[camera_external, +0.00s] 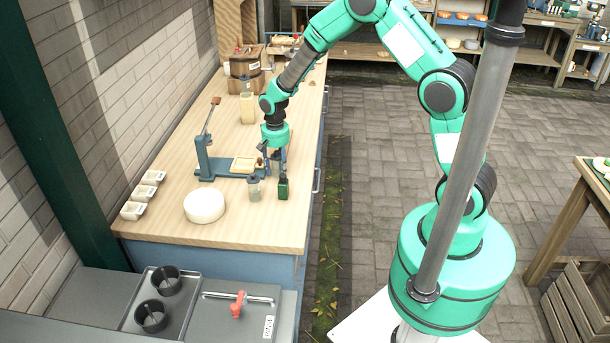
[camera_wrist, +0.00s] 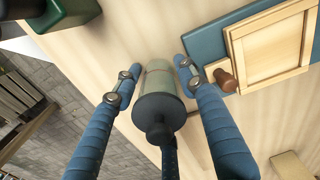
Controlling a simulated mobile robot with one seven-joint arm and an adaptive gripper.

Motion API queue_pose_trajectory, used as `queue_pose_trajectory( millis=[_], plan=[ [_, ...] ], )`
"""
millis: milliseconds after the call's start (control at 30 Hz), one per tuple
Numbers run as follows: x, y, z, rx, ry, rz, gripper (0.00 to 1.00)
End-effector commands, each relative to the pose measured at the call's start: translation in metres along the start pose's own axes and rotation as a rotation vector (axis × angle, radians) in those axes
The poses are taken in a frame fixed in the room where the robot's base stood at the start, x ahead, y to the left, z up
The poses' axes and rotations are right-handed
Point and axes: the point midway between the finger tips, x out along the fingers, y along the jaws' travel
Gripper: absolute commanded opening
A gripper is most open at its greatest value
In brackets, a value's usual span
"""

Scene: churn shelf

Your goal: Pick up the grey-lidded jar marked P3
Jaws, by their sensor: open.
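In the wrist view a jar with a dark grey, knobbed lid (camera_wrist: 158,108) and a pale greenish body stands between the fingers of my open gripper (camera_wrist: 157,68). One finger is on each side, and I cannot tell whether either touches it. No P3 mark is readable.
A dark green container (camera_external: 283,188) stands near the counter's right edge and shows in the wrist view (camera_wrist: 62,12). The blue press (camera_external: 204,160) with its wooden board (camera_wrist: 270,48) is close beside my gripper. A white round block (camera_external: 204,205) lies in front; pale wooden counter (camera_external: 250,232) is clear there.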

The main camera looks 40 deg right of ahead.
Motion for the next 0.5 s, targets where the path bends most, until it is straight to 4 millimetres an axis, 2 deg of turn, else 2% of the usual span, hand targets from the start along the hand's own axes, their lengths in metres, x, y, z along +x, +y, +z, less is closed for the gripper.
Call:
queue_pose_trajectory(
  millis=[33,233,500],
  plan=[
    [0.0,0.0,0.0,0.0,0.0,0.0,0.41],
    [-0.0001,0.0,0.0,0.0,0.0,0.0,0.02],
    [-0.0007,-0.0002,-0.0002,0.0,0.0,0.0,0.02]
  ],
)
